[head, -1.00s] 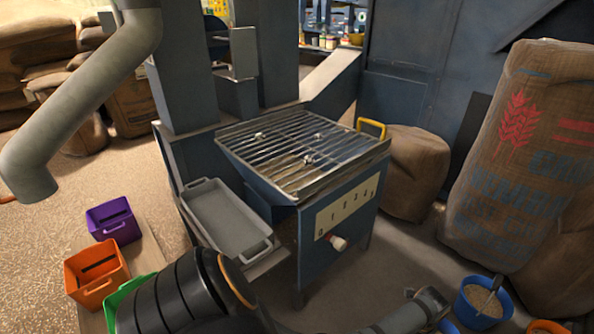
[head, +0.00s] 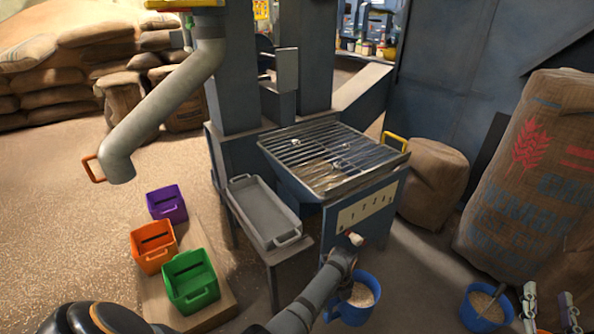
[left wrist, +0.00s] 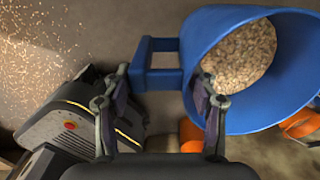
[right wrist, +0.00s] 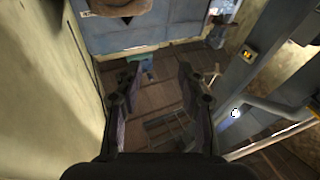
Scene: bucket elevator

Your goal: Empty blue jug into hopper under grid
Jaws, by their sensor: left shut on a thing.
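A blue jug (head: 350,312) with grain in it hangs roughly upright in front of the machine, low beside the knob. My left gripper (head: 342,268) is shut on its handle; the left wrist view shows the handle (left wrist: 152,78) between the fingers and the grain (left wrist: 240,55) inside. The metal grid (head: 335,155) lies on top of the hopper (head: 285,180), above and behind the jug. My right gripper (head: 550,305) is open and empty at the lower right; its spread fingers also show in the right wrist view (right wrist: 155,85).
Another blue container (head: 478,318) with grain stands at the lower right. A grey tray (head: 262,210) sits left of the hopper. Purple (head: 167,204), orange (head: 153,250) and green (head: 190,283) bins stand at left. A tall sack (head: 530,180) is at right. A yellow handle (head: 395,139) edges the grid.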

